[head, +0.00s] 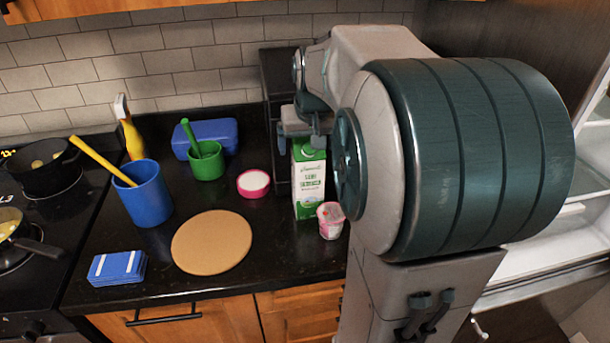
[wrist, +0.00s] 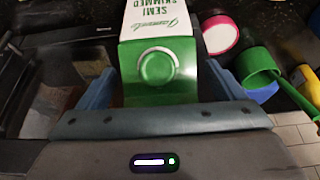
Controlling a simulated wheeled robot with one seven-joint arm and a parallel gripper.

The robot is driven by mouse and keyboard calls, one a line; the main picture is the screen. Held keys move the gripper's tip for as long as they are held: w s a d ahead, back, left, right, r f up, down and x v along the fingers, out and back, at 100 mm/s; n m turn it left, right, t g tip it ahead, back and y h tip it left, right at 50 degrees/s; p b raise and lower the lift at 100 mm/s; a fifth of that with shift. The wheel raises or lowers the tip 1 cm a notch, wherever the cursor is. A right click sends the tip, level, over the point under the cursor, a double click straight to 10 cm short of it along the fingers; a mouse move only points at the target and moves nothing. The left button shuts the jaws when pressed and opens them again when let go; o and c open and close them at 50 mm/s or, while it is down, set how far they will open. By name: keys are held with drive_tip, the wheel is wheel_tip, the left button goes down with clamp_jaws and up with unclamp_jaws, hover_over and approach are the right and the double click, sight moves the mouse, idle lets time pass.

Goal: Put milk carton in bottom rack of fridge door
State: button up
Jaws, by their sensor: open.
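The milk carton (head: 309,183), white with a green top, stands upright on the dark counter in the head view. In the wrist view the carton (wrist: 157,30) shows its green cap and the printed word "semi skimmed". My gripper (head: 303,133) is at the carton's top. In the wrist view my gripper (wrist: 160,92) is open, with one blue finger on each side of the carton's green top. I cannot tell whether either finger touches it. The open fridge (head: 540,245) is at the right, partly hidden by my arm. I cannot make out the door's bottom rack.
A pink-and-white yogurt cup (head: 331,220) stands close to the carton's right. A pink-rimmed round tub (head: 254,183), green pot (head: 207,163), blue cup (head: 146,195) and round board (head: 212,241) are to the left. A dark appliance (head: 279,75) stands behind.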

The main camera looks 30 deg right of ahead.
drive_tip(key=shift+x, duration=1.05)
clamp_jaws()
drive_tip(key=shift+r, duration=0.15)
drive_tip(key=shift+r, duration=0.15)
